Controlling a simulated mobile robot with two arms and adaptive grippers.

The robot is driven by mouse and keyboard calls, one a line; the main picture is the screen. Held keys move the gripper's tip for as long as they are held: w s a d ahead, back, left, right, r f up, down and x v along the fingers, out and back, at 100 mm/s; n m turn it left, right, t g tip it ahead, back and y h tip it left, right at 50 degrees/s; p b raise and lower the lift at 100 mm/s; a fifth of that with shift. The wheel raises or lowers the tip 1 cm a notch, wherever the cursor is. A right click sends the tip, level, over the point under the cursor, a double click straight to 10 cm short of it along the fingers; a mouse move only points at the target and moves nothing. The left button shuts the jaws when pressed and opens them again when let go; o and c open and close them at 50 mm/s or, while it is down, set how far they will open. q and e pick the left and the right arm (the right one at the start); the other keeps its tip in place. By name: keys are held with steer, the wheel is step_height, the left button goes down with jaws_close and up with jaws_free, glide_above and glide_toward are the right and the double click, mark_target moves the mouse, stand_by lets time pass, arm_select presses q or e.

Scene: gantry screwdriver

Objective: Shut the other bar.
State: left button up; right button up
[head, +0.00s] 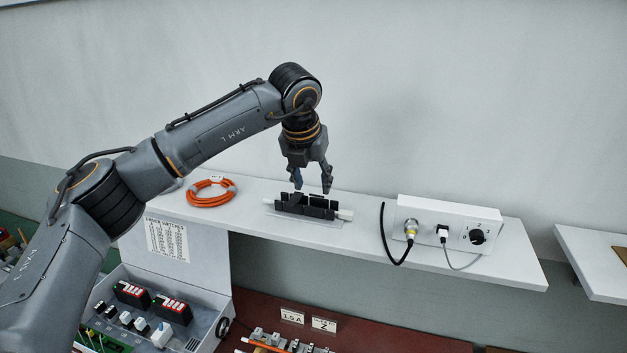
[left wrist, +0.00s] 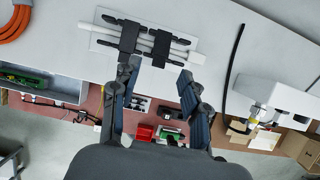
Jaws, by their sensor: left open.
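A black clamp (head: 306,207) with a white rod (head: 345,214) through it sits on a pale plate on the white shelf. In the left wrist view two black bars, a left one (left wrist: 130,36) and a right one (left wrist: 160,48), lie across the white rod (left wrist: 95,29). I cannot tell which bar is shut. My left gripper (head: 312,190) is open and empty just above the clamp, fingers pointing down. In the left wrist view its fingertips (left wrist: 157,72) are apart, near the lower ends of the bars. My right gripper is not in view.
An orange cable coil (head: 211,193) lies on the shelf (head: 370,229) left of the clamp. A white box with a dial (head: 450,228) and plugged cables stands to the right. A black cable (head: 384,235) hangs between. A switch panel (head: 160,310) stands below.

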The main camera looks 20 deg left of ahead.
mark_target(313, 195)
arm_select(q)
steer(key=shift+p+x, duration=0.45)
steer(key=shift+x, duration=0.75)
steer(key=shift+w+a+f, duration=0.15)
steer(key=shift+w+f, duration=0.1)
steer(key=shift+f, duration=0.35)
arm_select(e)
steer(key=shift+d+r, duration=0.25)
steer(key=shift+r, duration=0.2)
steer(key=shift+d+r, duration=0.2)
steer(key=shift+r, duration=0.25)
